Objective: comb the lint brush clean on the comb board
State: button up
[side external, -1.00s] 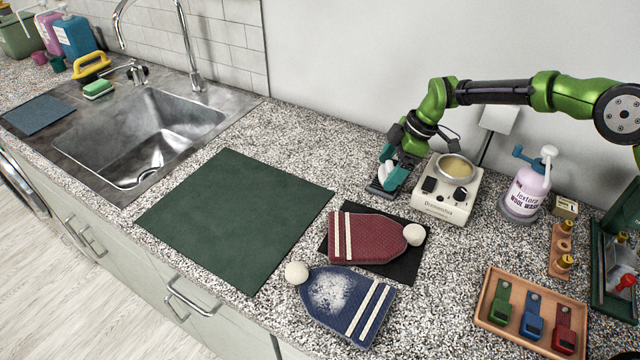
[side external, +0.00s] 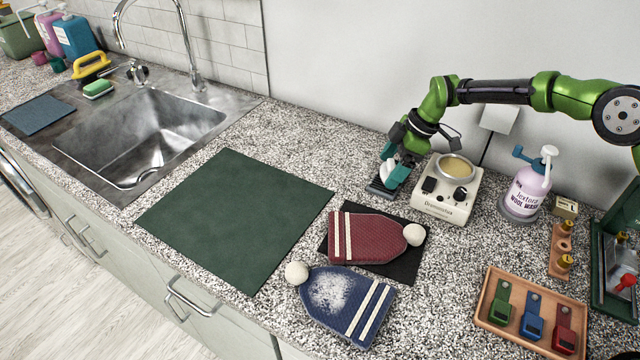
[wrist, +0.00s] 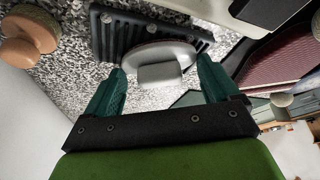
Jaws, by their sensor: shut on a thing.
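My gripper (side external: 394,168) has teal fingers and is at the comb board (side external: 377,193), a dark slotted plate on the counter left of the scale. In the wrist view, the fingers (wrist: 160,82) are on either side of the pale grey lint brush (wrist: 160,73), which has an oval body and a block-shaped grip. My gripper is shut on the brush. The brush lies over the edge of the slotted comb board (wrist: 112,40). Its underside is hidden, so I cannot tell whether it touches the board or carries lint.
The cream scale (side external: 446,200) with a round dish stands close right of my gripper. A red hat (side external: 366,240) lies on a black mat, beside a blue hat (side external: 345,306) with white fuzz. A lilac pump bottle (side external: 528,190) stands right. The green mat (side external: 235,220) is clear.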

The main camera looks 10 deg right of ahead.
jog(key=shift+s+a, duration=0.8)
jog(key=shift+s, duration=0.05)
notch_tip(320, 180, up, 8)
dwell(0.6)
